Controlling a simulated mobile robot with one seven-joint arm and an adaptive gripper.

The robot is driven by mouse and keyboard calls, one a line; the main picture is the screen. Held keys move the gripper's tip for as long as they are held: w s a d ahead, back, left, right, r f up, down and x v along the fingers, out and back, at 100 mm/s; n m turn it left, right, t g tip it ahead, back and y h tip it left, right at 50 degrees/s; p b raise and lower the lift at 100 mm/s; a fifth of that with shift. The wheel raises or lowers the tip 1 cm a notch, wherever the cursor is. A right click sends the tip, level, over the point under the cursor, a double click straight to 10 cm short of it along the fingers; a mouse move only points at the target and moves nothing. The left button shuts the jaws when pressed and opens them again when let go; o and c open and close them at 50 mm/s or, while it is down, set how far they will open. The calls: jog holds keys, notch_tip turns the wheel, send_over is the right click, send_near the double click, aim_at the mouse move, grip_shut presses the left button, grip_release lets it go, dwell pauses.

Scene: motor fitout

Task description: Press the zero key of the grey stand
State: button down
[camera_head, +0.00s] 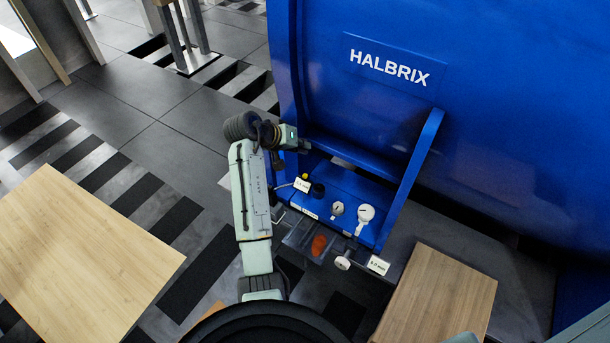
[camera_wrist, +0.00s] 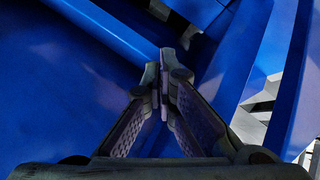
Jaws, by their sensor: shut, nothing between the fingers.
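My gripper (camera_head: 304,146) is shut and empty, held above the back left of the blue shelf on the big blue machine. In the wrist view my gripper's fingertips (camera_wrist: 165,70) meet in front of blue panels. A smaller pale dial gauge (camera_head: 337,209) and a larger white dial gauge (camera_head: 366,213) stand on the shelf, to the right of and below my gripper. Another white round-faced piece (camera_head: 343,263) is at the front, below the shelf. I cannot tell which belongs to the grey stand. No zero key can be made out, and no gauge shows in the wrist view.
A yellow knob (camera_head: 305,177) and a black round piece (camera_head: 318,190) are on the shelf's left. A slanted blue brace (camera_head: 413,180) bounds its right side. A grey tray (camera_head: 296,236) holds an orange-red piece (camera_head: 319,245). Wooden tops (camera_head: 75,265) (camera_head: 440,300) flank the arm.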

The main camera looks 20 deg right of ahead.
jog(key=b, duration=0.6)
send_over(305, 176)
jog(key=w, duration=0.1)
notch_tip(305, 176, down, 8)
jog(key=shift+a+r, duration=0.15)
jog(key=shift+r, duration=0.05)
jog(key=shift+f, duration=0.4)
dwell(0.4)
jog(key=shift+f, duration=0.4)
jog(key=shift+f, duration=0.45)
dwell(0.5)
dwell(0.3)
jog(key=shift+r+p, duration=0.65)
jog(key=shift+r, duration=0.2)
